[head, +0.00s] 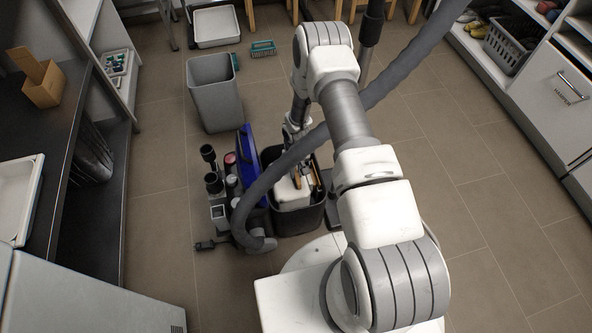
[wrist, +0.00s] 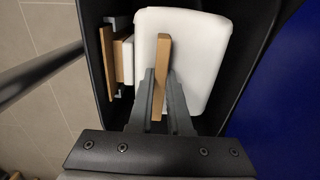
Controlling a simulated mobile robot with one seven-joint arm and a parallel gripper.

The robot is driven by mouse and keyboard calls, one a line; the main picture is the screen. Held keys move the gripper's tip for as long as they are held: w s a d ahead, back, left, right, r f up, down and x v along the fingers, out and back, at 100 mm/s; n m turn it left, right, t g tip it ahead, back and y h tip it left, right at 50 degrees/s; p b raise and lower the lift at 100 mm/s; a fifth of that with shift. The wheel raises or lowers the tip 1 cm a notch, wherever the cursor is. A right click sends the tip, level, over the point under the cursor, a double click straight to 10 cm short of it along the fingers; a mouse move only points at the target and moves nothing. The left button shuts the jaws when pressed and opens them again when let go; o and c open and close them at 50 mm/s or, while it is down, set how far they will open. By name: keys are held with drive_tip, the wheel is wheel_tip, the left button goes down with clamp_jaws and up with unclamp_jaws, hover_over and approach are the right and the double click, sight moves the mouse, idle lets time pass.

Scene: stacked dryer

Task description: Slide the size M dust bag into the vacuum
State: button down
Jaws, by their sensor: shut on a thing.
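The vacuum (head: 284,222) stands on the floor as an open dark tub, with its blue lid (head: 252,160) raised on its left side. The lid also shows at the right of the wrist view (wrist: 290,100). A white dust bag (wrist: 192,48) with a narrow brown cardboard strip (wrist: 163,52) is inside the tub's opening. My gripper (wrist: 160,84) is shut on this strip, pointing down into the tub; it also shows in the head view (head: 297,160). I cannot tell whether the bag touches the tub's floor. No size mark is readable.
Brown and white plates (wrist: 122,58) stand in a holder along the tub's left wall in the wrist view. A grey hose (head: 300,150) arches across my arm. Small attachments (head: 214,185) stand left of the vacuum, a grey bin (head: 214,95) behind. The floor at right is clear.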

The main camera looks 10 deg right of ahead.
drive_tip(key=shift+f, duration=3.25)
drive_tip(key=c, duration=0.8)
unclamp_jaws()
wheel_tip(320, 180, up, 18)
drive_tip(key=p, duration=0.6)
drive_tip(key=shift+f, duration=0.25)
